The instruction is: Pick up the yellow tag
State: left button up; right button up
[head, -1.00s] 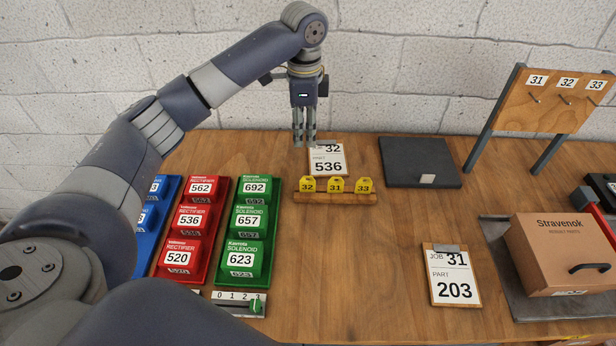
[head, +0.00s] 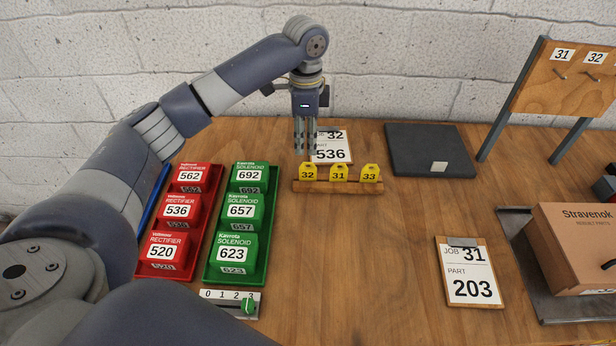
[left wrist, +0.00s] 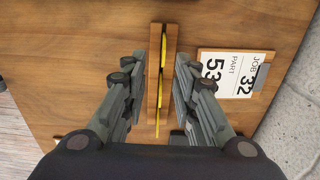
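Three yellow tags stand upright in a row in a wooden rack (head: 340,187): tag 32 (head: 308,173), tag 31 (head: 339,173) and tag 33 (head: 371,173). My left gripper (head: 305,151) points down, with its fingertips above and seemingly behind the tag 32 end of the rack. In the left wrist view the gripper (left wrist: 160,62) is open, with a finger on each side of the rack (left wrist: 153,62). The tags show there edge-on as thin yellow strips (left wrist: 163,48), and nothing is held. My right gripper is out of view.
A job card with 32 and 536 (head: 333,148) lies just behind the rack. A dark pad (head: 430,150) is to its right. Green solenoid boxes (head: 240,212) and red rectifier boxes (head: 178,210) sit in trays at left. Another card (head: 470,272) lies at front right.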

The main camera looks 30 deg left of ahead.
aim_at(308, 174)
pick_arm(q)
jog(key=f, duration=0.3)
jog(key=f+p, duration=0.1)
jog(key=f, duration=0.2)
jog(key=f+p, duration=0.1)
jog(key=f, duration=0.2)
jog(key=shift+w, duration=0.35)
jog(key=c, duration=0.6)
grip_shut()
jog(key=shift+r, duration=0.1)
